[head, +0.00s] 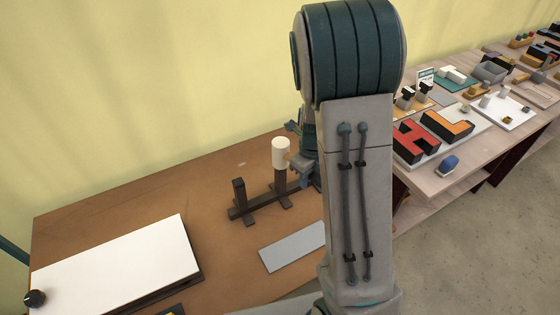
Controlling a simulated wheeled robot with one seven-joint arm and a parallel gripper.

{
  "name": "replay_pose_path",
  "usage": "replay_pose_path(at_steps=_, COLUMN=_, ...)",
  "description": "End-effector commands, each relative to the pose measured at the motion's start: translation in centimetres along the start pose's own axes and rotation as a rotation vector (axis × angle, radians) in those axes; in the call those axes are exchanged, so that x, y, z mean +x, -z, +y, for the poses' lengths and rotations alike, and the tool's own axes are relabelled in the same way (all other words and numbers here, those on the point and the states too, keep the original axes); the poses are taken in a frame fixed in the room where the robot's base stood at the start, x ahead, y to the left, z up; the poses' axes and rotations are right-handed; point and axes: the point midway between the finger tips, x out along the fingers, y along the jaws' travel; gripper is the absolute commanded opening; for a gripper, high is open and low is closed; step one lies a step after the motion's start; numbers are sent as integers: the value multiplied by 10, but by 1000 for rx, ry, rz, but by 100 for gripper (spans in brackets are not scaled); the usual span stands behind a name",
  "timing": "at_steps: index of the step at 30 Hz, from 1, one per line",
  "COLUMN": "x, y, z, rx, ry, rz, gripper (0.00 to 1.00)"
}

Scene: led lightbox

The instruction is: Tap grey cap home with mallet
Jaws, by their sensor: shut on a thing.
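A mallet with a cream-white cylindrical head (281,151) stands out at the dark wooden rack (248,208), its head at the top of the right post. My gripper (298,163) is just right of the head, partly hidden behind my arm, and is shut on the mallet, apparently at its handle. I cannot tell whether the mallet still touches the rack. A lightbox with a white top (115,262) lies at the left of the brown table, with a dark round knob (35,298) at its near left corner. I cannot make out the grey cap.
A flat grey plate (291,247) lies on the brown table (215,232) in front of the rack. My arm hides the table's right part. A side table at the right holds letter boxes (447,125), a blue object (447,166) and several small parts.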

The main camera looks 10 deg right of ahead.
Motion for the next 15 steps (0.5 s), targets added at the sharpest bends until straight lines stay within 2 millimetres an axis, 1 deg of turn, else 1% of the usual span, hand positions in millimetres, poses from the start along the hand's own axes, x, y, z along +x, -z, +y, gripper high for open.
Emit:
replay_pose_path(at_steps=5, x=-4, y=0, z=0, rx=-1, ry=0, rz=0, gripper=0)
replay_pose_path(at_steps=8, x=-16, y=-1, z=0, rx=-1, ry=0, rz=-1, gripper=0)
replay_pose_path(at_steps=15, x=-52, y=-1, z=0, rx=-1, ry=0, rz=-1, gripper=0)
